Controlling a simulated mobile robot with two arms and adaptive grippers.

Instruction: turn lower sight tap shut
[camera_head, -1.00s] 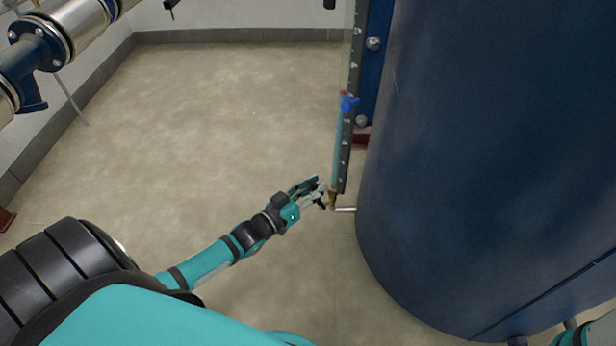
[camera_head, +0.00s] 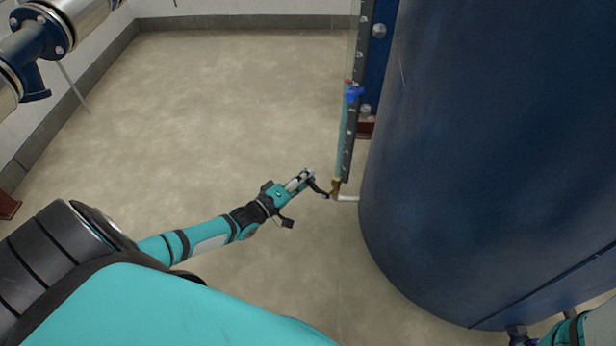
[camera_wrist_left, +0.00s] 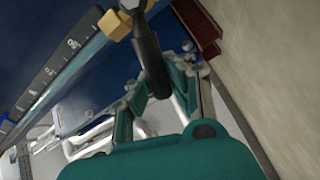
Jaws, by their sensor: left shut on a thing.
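The lower sight tap (camera_head: 335,187) is a small brass fitting at the foot of the upright sight gauge (camera_head: 346,150), beside the big blue tank. Its black lever (camera_head: 317,187) points left towards my left gripper (camera_head: 307,178). In the left wrist view, the brass body (camera_wrist_left: 114,24) is at the top and the black lever (camera_wrist_left: 150,60) runs down between the fingers of my left gripper (camera_wrist_left: 160,84), which is shut on it. The fingers hide part of the lever's far end. My right gripper is out of view.
The blue tank (camera_head: 480,170) fills the right side, close to the tap. A pale pipe (camera_head: 348,198) joins tap and tank. A blue and red marker (camera_head: 353,92) sits higher on the gauge. Open floor (camera_head: 220,110) lies to the left.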

